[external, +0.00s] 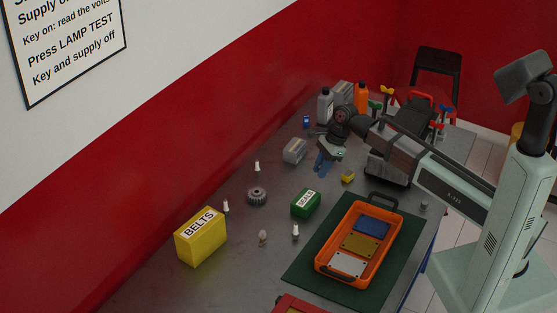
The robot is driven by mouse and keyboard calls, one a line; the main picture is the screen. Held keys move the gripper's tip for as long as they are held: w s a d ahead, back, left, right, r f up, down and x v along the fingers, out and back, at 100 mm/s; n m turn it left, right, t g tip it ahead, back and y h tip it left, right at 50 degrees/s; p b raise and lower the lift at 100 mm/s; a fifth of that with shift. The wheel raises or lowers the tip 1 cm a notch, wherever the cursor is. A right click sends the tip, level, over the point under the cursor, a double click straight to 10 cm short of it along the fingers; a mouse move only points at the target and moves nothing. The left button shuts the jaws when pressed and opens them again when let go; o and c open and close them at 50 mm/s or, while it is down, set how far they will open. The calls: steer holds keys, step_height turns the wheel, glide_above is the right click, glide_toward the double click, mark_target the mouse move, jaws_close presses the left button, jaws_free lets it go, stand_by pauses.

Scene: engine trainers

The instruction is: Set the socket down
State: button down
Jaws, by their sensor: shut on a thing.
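My gripper (331,153) is at the far part of the grey bench, in front of the dark round wrist of my arm. It is shut on the socket, which is too small and too covered by the fingers to make out clearly. A blue piece (322,166) shows right below the fingers; I cannot tell whether it touches them. The gap between the gripper and the bench (180,290) cannot be judged from this view.
A clear box (294,151) stands left of the gripper, a yellow block (348,177) to its lower right. Bottles (325,106) stand behind. Nearer are a green box (306,203), a gear (257,197), spark plugs, a yellow BELTS box (201,236) and an orange tray (325,267) on a green mat.

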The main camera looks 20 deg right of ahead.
mark_target(320, 189)
steer(key=shift+f, duration=2.75)
steer(key=shift+f, duration=0.15)
steer(key=c, duration=1)
jaws_free()
steer(key=shift+o, duration=0.2)
steer(key=v, duration=1.2)
steer(key=shift+a, duration=0.1)
